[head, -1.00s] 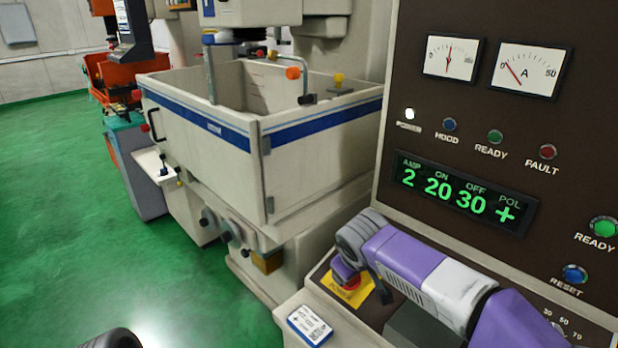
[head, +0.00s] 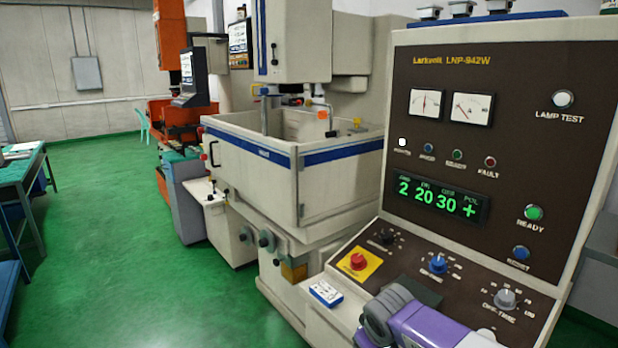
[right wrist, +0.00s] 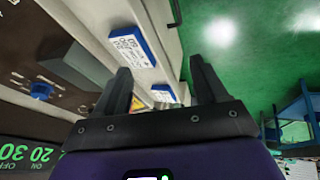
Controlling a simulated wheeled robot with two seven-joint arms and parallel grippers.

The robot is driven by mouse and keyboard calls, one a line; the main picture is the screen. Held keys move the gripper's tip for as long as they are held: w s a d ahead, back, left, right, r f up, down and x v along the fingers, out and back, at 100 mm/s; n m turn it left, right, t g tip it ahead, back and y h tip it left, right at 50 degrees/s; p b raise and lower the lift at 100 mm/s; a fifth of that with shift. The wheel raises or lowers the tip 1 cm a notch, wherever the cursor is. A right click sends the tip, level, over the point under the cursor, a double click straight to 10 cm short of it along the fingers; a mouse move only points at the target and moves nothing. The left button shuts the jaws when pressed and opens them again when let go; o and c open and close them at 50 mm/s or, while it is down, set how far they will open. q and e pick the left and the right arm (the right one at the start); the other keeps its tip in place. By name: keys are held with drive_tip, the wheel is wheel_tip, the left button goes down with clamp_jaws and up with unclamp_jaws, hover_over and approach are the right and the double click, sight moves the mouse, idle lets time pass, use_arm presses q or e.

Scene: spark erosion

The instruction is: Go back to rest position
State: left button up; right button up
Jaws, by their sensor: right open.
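My right arm (head: 425,325) shows at the bottom of the head view, purple and grey, in front of the sloping control panel (head: 400,262). Its fingertips are hidden there. In the right wrist view, my right gripper (right wrist: 160,66) has its two dark fingers spread apart, with nothing between them. The red stop button (head: 358,262) on its yellow plate is uncovered, and the arm's end is below and to the right of it. My left gripper is not in view.
The upright console face (head: 540,150) carries meters, lamps and a green display (head: 440,198). A blue-edged label block (head: 326,294) lies at the console's front left. A white machine tank (head: 340,175) stands behind. Green floor (head: 130,270) is open to the left; a green-topped table (head: 15,170) stands there.

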drive_tip(key=s+a+f+m+g+y, duration=0.1)
drive_tip(key=s+a+f+g+y, duration=0.15)
drive_tip(key=f, duration=1.05)
drive_tip(key=s+a+f+m+g+y, duration=0.1)
drive_tip(key=s+a+f, duration=0.15)
drive_tip(key=f, duration=0.95)
drive_tip(key=s+f+m+g+y, duration=0.1)
drive_tip(key=s+f+m, duration=0.6)
drive_tip(key=s+f, duration=0.8)
drive_tip(key=s, duration=0.2)
drive_tip(key=shift+s+d+f+g, duration=0.15)
drive_tip(key=shift+s+d+g, duration=0.15)
drive_tip(key=shift+s+g, duration=0.05)
